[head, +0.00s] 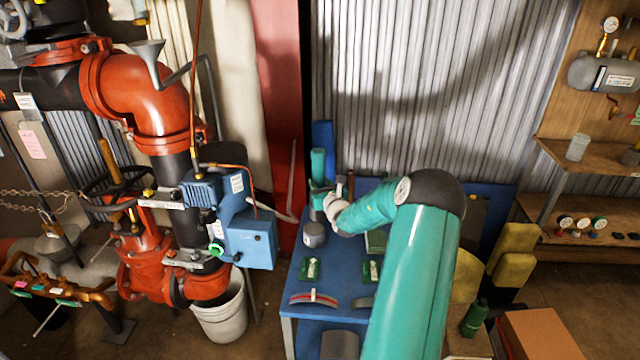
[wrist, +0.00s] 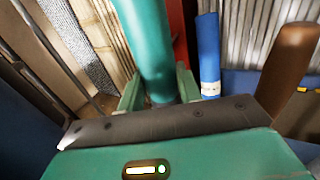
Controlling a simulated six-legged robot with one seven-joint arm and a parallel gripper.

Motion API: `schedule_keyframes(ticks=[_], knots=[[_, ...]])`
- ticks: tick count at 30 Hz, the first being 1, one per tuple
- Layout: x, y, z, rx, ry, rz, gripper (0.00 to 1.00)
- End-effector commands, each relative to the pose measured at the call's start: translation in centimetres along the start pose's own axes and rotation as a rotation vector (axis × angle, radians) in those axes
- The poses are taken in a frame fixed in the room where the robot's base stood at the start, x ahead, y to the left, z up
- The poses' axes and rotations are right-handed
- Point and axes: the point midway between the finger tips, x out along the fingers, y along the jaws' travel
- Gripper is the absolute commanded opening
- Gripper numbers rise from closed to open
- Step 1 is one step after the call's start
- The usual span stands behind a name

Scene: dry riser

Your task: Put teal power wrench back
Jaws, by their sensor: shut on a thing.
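The teal power wrench (wrist: 148,45) shows in the wrist view as a thick teal cylinder between the two green fingers of my gripper (wrist: 158,92). My gripper is shut on it. In the head view the wrench (head: 318,163) stands roughly upright at the back left of the blue table (head: 292,325), with my gripper (head: 320,190) around its lower part.
A blue upright piece (head: 323,133) stands close behind the wrench. A grey round can (head: 314,235), small green items (head: 311,270) and a red curved gauge (head: 313,299) lie on the table. Red piping (head: 150,95) with a blue motor box (head: 245,238) stands left. Wooden shelves (head: 590,160) are right.

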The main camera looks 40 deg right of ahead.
Motion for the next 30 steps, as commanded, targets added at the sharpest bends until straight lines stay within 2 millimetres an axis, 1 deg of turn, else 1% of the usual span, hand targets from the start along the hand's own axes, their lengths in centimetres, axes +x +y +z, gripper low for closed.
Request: schedule_keyframes(ticks=[4,5,6,8,9,17,20,23,26,30], knots=[[0.1,0.0,-0.1,-0.001,-0.004,0.000,0.00],[0.1,0.0,-0.1,-0.001,-0.004,0.000,0.36],[0.1,0.0,-0.1,-0.001,-0.004,0.000,0.44],[0.1,0.0,-0.1,-0.001,-0.004,0.000,0.56],[0.0,0.0,-0.1,-0.001,-0.003,0.000,0.60],[-0.1,0.0,-0.4,0.001,0.002,0.000,0.60],[-0.5,0.0,-0.3,0.000,0.002,0.000,0.60],[-1.7,0.0,-0.3,0.000,0.003,0.000,0.60],[-3.5,0.0,-0.3,0.000,0.003,0.000,0.60],[-6.7,-0.1,-0.2,-0.001,0.002,-0.001,0.60]])
